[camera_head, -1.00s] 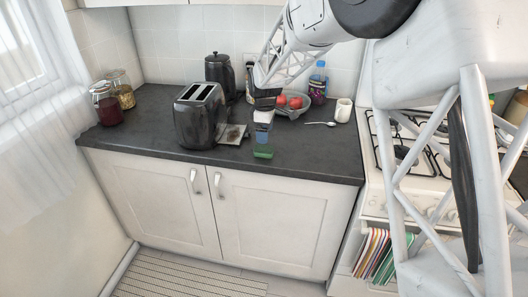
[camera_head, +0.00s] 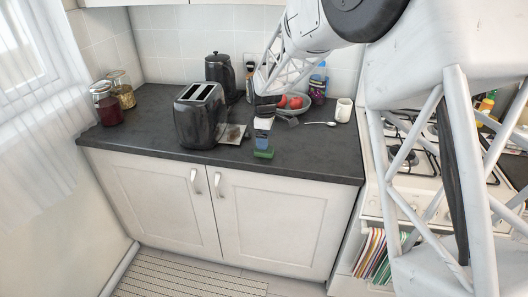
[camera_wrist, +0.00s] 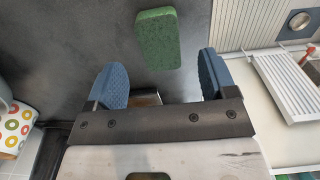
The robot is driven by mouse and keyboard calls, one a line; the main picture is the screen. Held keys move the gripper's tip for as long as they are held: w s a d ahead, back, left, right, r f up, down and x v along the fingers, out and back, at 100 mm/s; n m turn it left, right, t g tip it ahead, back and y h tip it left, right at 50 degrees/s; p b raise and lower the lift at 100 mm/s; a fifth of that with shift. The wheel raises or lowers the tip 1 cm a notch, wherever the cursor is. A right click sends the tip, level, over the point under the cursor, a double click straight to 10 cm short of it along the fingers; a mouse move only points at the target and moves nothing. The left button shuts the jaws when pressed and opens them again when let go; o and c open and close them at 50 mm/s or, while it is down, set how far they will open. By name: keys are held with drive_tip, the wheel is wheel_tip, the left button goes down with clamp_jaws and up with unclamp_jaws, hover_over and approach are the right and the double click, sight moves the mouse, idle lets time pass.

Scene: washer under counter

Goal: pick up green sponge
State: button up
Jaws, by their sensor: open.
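The green sponge (camera_head: 264,154) lies on the dark countertop (camera_head: 310,160) near its front edge. It also shows in the wrist view (camera_wrist: 158,38), beyond my fingertips and between their lines, a little right of the middle. My gripper (camera_head: 263,138) is just above and behind the sponge in the head view. In the wrist view its two blue finger pads (camera_wrist: 162,82) are apart with nothing between them, so it is open. The gap between the pads and the sponge is hard to judge.
A black toaster (camera_head: 200,115) stands left of my gripper, with a small flat packet (camera_head: 232,134) beside it. A bowl with red fruit (camera_head: 293,103), a spoon (camera_head: 320,123) and a white mug (camera_head: 343,110) are at the right. Counter between sponge and stove is clear.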

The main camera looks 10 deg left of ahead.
drive_tip(key=shift+a+f, duration=0.15)
drive_tip(key=shift+f, duration=2.45)
drive_tip(key=shift+c, duration=0.2)
drive_tip(key=c, duration=1)
drive_tip(key=shift+r, duration=0.1)
drive_tip(key=shift+r, duration=0.75)
wheel_tip(320, 180, up, 2)
drive_tip(key=shift+r, duration=0.1)
drive_tip(key=s+d, duration=0.2)
drive_tip(key=s, duration=0.2)
drive_tip(key=s+d, duration=0.2)
drive_tip(key=s, duration=0.3)
drive_tip(key=s+d+r, duration=0.1)
drive_tip(key=s+d, duration=0.1)
drive_tip(key=s, duration=0.3)
drive_tip(key=shift+s+d+r, duration=0.1)
drive_tip(key=shift+s+d, duration=0.1)
drive_tip(key=shift+d, duration=0.15)
